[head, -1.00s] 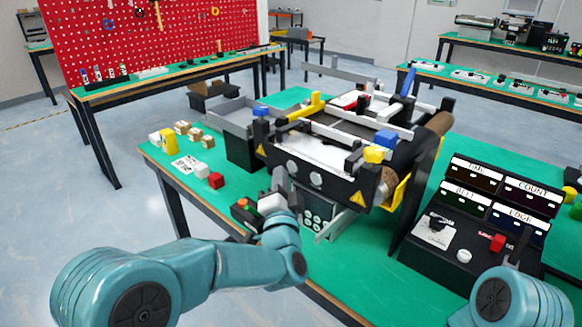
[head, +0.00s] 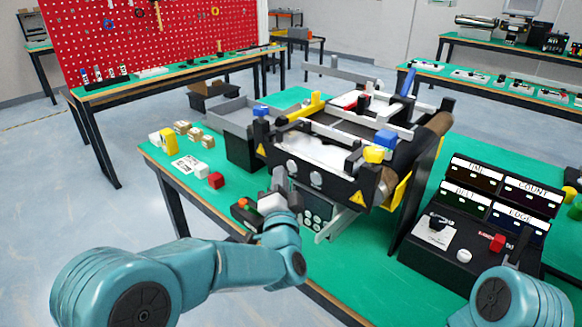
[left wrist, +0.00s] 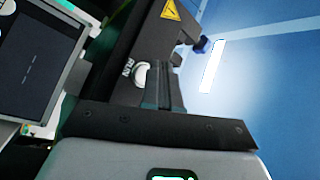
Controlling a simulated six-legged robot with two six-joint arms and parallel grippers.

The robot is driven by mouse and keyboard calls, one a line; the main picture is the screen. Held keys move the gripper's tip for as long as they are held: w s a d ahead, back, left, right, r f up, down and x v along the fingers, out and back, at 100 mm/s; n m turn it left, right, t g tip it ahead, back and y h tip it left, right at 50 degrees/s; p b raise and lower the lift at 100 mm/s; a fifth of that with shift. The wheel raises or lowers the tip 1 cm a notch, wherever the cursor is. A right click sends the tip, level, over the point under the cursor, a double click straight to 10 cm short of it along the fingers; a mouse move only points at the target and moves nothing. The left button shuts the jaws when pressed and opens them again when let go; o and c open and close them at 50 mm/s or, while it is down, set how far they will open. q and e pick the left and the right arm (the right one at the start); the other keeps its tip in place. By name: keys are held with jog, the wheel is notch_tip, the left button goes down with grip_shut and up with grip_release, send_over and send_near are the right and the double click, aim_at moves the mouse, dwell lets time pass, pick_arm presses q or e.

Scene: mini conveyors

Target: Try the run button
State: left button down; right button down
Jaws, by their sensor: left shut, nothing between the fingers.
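A pale round button marked RUN (left wrist: 141,73) sits on the dark conveyor side panel in the left wrist view. In the head view that panel carries two pale round buttons, one at the left (head: 291,167) and one at the right (head: 316,180); I cannot tell there which is RUN. My left gripper (head: 280,178) is shut and empty, close in front of the panel. Its fingers (left wrist: 171,72) show just right of the RUN button in the wrist view; contact cannot be made out. My right arm (head: 515,300) is at the lower right; its jaw state is unclear.
The mini conveyor (head: 345,185) stands on a green table. A small box with red and green buttons (head: 245,208) is beside my left gripper. A red cube (head: 216,180) and small boxes lie at the left. A black control console (head: 455,255) with displays stands at the right.

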pick_arm(q)
jog(key=shift+w+d, duration=0.1)
jog(key=shift+d, duration=0.05)
dwell(0.5)
jog(key=shift+w+d, duration=0.15)
jog(key=shift+w, duration=0.1)
jog(key=shift+w+d, duration=0.25)
dwell(0.9)
jog(key=shift+s+a, duration=0.1)
jog(key=shift+s+a+b, duration=0.45)
jog(key=shift+s, duration=0.05)
